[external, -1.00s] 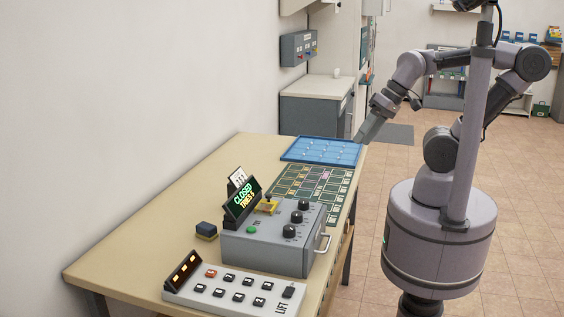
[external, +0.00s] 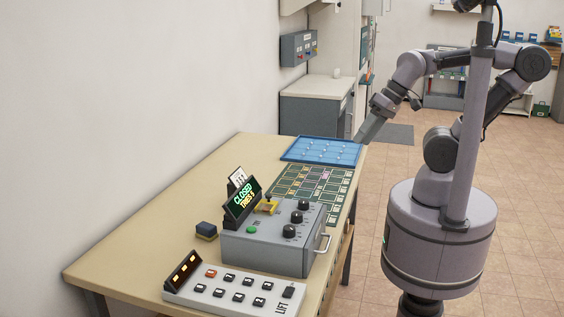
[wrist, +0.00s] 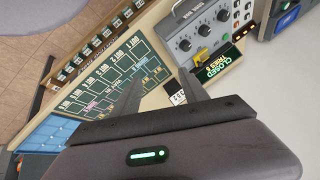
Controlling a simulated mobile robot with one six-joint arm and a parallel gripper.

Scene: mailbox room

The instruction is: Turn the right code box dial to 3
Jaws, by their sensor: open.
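The grey code box (external: 265,245) stands on the table with three black dials in a row on its top. The dial at the far end (external: 303,205) also shows in the wrist view (wrist: 184,44). The middle dial (external: 296,217) and near dial (external: 289,231) are beside it. The dial settings are too small to read. A dark display (external: 241,200) behind the box reads CLOSED with a line of TRIES below. My gripper (external: 360,139) is above the table's right edge near the blue tray, well away from the box. In the wrist view its fingers (wrist: 160,75) are apart and empty.
The green printed board (external: 315,183) and blue tray (external: 320,150) lie beyond the box. A yellow part (external: 266,207) and green button (external: 251,229) sit on the box top, and a handle (external: 324,242) on its side. A lift keypad (external: 235,292) stands nearest the camera.

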